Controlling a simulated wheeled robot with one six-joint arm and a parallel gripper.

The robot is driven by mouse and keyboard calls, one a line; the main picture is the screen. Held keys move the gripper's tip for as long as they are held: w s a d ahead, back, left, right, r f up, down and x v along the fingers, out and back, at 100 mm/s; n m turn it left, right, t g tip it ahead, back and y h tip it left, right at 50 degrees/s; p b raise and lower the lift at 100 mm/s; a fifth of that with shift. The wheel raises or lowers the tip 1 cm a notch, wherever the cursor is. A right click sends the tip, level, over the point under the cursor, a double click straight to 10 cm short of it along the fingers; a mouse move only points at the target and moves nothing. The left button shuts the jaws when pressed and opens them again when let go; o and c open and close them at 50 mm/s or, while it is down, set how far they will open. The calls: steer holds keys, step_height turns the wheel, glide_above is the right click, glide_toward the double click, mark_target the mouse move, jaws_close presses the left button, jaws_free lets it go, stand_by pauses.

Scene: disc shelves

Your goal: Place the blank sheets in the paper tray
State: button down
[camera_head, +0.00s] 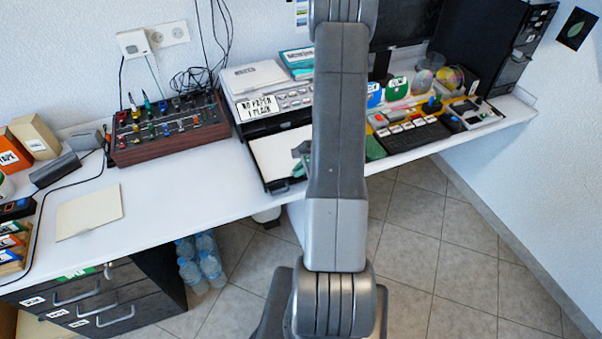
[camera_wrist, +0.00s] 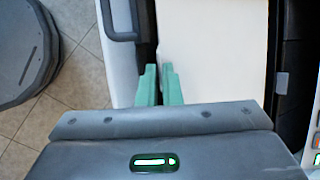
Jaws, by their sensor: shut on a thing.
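The paper tray (camera_head: 276,186) is pulled out from the printer at the desk's front edge, and white blank sheets (camera_head: 282,154) lie flat in it. In the wrist view the sheets (camera_wrist: 212,50) fill the area right of my fingers, with the dark tray handle (camera_wrist: 122,36) at the upper left. My gripper (camera_wrist: 159,78) has two green fingertips close together at the tray's front edge, beside the sheets' left edge. It appears shut on the tray's front wall; the contact is partly hidden. My arm covers most of my gripper in the head view.
The printer (camera_head: 252,76) bears a handwritten sign. A cream sheet or folder (camera_head: 90,212) lies on the desk at the left, near a mixer-like box (camera_head: 168,130). A keyboard (camera_head: 412,136) stands right of my arm. Bottles (camera_head: 200,262) stand on the floor below.

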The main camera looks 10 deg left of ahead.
steer(key=shift+f+b, duration=0.3)
steer(key=shift+b, duration=0.2)
steer(key=shift+s+f+b, duration=0.15)
steer(key=shift+f+b, duration=0.1)
steer(key=shift+b, duration=0.1)
